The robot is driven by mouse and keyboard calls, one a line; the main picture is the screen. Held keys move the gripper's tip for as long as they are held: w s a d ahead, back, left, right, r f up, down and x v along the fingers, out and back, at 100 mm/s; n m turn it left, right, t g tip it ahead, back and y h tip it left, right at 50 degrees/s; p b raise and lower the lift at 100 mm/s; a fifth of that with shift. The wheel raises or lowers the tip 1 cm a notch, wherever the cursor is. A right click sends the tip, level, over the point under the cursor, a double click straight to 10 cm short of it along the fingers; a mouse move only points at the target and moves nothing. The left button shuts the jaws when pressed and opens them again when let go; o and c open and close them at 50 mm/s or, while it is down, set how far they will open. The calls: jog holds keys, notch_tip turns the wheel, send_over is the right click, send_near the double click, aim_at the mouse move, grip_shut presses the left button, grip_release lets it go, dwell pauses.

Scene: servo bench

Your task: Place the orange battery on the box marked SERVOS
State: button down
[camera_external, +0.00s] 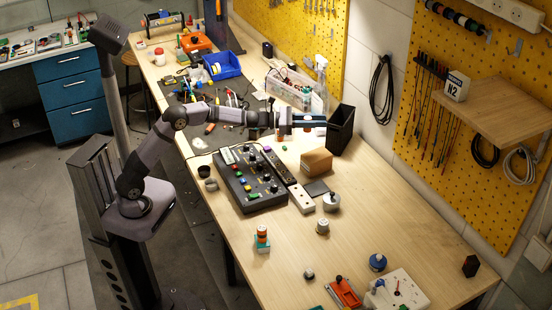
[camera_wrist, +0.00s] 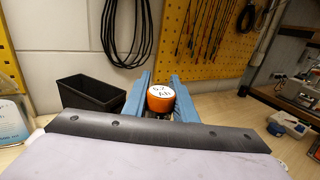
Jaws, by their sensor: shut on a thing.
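My gripper (camera_external: 316,119) reaches over the bench, pointing right toward the back wall. In the wrist view its two blue fingers (camera_wrist: 161,86) are shut on the orange battery (camera_wrist: 160,104). The battery has a white end with dark writing that faces the camera. In the external view the battery is mostly hidden by the fingers and too small to make out clearly. A brown cardboard box (camera_external: 316,162) sits on the bench, nearer the camera than my gripper. I cannot read any SERVOS mark on it.
A tall black open bin (camera_external: 341,128) stands close to my fingertips; it is left of them in the wrist view (camera_wrist: 92,92). A control panel (camera_external: 254,181) and a power strip (camera_external: 302,199) lie near the box. The bench right of the box is largely clear.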

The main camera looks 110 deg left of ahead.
jog(key=shift+f+p, duration=0.85)
jog(key=shift+f, duration=4.15)
jog(key=shift+f, duration=0.15)
jog(key=c, duration=1.4)
grip_release()
jog(key=shift+c, duration=0.2)
jog(key=shift+r, duration=0.2)
jog(key=shift+s+f, duration=0.15)
jog(key=shift+s, duration=0.05)
jog(key=b+v, duration=0.4)
jog(key=v, duration=0.7)
jog(key=shift+s, duration=0.25)
jog(key=shift+d, duration=0.1)
